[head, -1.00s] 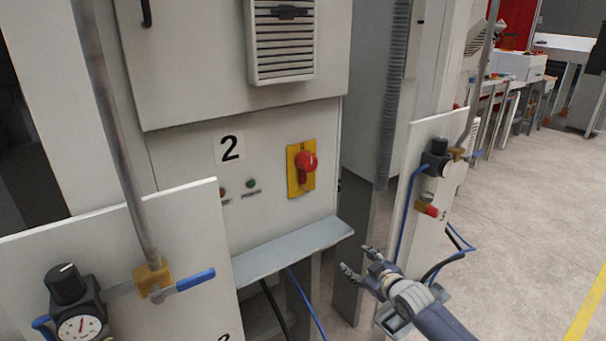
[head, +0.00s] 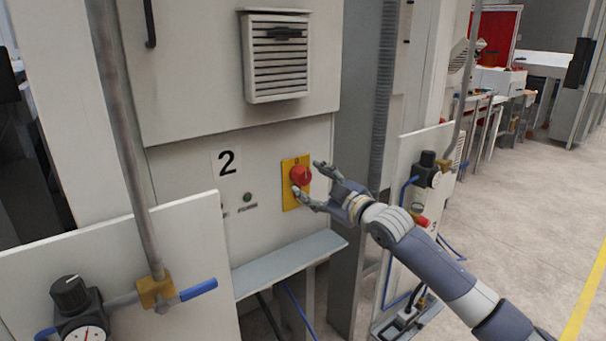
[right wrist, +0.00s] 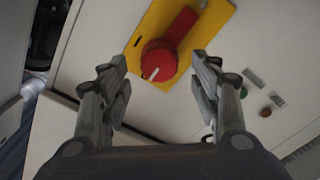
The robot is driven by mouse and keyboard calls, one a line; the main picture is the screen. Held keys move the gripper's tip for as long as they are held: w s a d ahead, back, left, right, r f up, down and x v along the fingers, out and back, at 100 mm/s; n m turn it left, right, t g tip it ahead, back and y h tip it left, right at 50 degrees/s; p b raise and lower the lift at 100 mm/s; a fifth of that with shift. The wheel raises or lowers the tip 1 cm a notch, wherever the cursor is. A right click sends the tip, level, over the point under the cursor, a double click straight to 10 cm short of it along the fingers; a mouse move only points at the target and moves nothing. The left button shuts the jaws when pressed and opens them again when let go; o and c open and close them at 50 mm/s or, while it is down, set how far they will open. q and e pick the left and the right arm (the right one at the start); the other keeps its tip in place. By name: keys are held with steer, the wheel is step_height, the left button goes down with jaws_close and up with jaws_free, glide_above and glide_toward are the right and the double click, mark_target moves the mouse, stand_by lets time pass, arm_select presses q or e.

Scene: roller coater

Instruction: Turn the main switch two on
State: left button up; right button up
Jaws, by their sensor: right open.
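My left gripper is not in view.
A grey ledge (head: 290,262) juts out below the switch. A white panel with a gauge (head: 85,331) and a blue-handled valve (head: 198,289) stands at front left. Another panel with a regulator (head: 427,170) stands on the right. Open floor lies at far right.

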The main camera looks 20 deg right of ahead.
mark_target(306, 178)
steer(key=shift+p+x, duration=0.45)
steer(key=shift+x, duration=1.9)
steer(key=c, duration=1)
